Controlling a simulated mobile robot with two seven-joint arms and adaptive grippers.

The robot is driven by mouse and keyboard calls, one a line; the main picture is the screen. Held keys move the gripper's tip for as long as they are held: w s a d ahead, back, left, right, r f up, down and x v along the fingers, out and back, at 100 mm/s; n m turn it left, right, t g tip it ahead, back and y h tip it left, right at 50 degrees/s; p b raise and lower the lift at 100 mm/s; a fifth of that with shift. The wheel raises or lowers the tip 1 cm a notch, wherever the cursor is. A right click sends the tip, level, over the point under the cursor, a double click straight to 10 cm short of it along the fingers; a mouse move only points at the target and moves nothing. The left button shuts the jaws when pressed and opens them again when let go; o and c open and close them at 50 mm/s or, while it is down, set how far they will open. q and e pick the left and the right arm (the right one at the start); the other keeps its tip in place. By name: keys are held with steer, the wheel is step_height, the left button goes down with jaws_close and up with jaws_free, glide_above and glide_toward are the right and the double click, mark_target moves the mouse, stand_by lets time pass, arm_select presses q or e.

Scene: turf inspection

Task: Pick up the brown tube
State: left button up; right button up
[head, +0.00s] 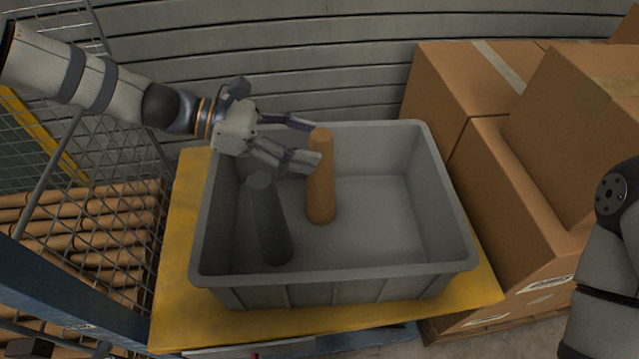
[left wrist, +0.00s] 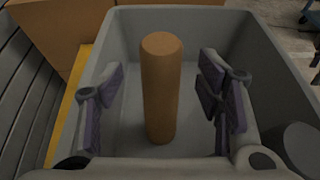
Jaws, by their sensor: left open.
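The brown tube (head: 321,185) stands upright inside the grey bin in the head view, near the bin's middle. In the left wrist view the tube (left wrist: 161,90) stands between the two fingers, with gaps on both sides. My left gripper (head: 314,142) is open around the upper part of the tube. It also shows open in the left wrist view (left wrist: 160,105). My right arm shows only in part at the right edge of the head view, and its gripper is out of view.
The grey bin (head: 340,283) rests on a yellow platform (head: 178,285). A dark grey tube (head: 269,222) stands, slightly tilted, left of the brown tube. Cardboard boxes (head: 470,85) are stacked at the right. A mesh cage with brown tubes (head: 90,235) is at the left. The bin's right half is clear.

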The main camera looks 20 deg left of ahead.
mark_target(321, 147)
arm_select(q)
steer(key=x, duration=0.3)
steer(key=shift+d+f, duration=0.15)
steer(key=shift+d, duration=0.15)
steer(key=c, duration=1.2)
steer(key=shift+c, duration=0.2)
